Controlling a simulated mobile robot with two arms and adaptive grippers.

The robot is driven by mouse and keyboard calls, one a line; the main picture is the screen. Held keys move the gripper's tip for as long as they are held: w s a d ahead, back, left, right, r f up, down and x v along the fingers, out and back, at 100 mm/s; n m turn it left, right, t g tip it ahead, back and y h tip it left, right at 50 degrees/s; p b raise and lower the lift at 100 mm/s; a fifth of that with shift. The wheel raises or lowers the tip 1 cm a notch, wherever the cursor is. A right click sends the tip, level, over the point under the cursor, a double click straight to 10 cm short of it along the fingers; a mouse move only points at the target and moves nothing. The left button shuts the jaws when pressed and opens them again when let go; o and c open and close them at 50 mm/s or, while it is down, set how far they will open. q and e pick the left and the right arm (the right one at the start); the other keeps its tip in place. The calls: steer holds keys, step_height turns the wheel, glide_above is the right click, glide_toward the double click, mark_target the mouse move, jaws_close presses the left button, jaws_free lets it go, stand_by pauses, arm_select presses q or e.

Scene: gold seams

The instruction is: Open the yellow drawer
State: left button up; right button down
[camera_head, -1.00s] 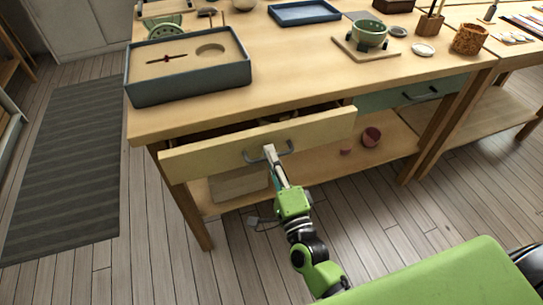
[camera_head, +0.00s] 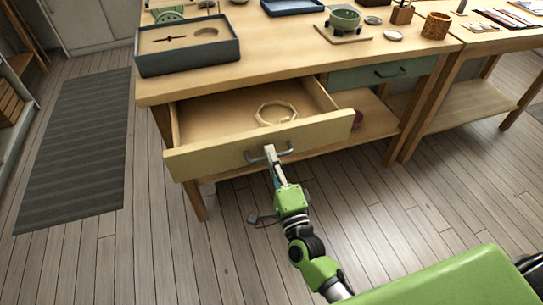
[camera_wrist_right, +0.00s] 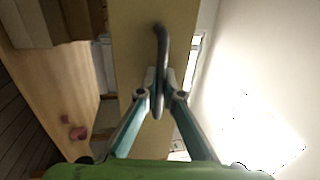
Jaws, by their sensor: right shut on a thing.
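The yellow drawer (camera_head: 215,150) is pulled well out from under the table top, and its inside shows. A pale ring-shaped thing (camera_head: 277,112) lies in it. My right gripper (camera_head: 271,155) is at the grey handle (camera_head: 252,156) on the drawer front. In the right wrist view the two fingers (camera_wrist_right: 161,92) are shut on the handle (camera_wrist_right: 161,45), one on each side of the bar. The drawer front (camera_wrist_right: 130,60) fills the upper middle there. My left gripper is not in view.
A green drawer (camera_head: 350,78) is shut at the right. The floor (camera_head: 420,200) around my arm is clear.

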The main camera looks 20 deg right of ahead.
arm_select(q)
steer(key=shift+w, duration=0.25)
arm_select(e)
steer(key=c, duration=2.2)
jaws_free()
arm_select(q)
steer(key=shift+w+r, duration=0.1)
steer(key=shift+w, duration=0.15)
arm_select(e)
steer(key=shift+s+f, duration=0.1)
steer(key=shift+s, duration=0.15)
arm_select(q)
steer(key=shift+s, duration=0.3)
arm_select(e)
steer(key=s, duration=0.3)
steer(key=s+f, duration=0.1)
steer(key=s, duration=0.3)
steer(key=s+f, duration=0.1)
steer(key=s, duration=0.3)
steer(key=shift+s+d+f, duration=0.1)
steer(key=shift+s+d, duration=0.05)
steer(key=shift+d, duration=0.05)
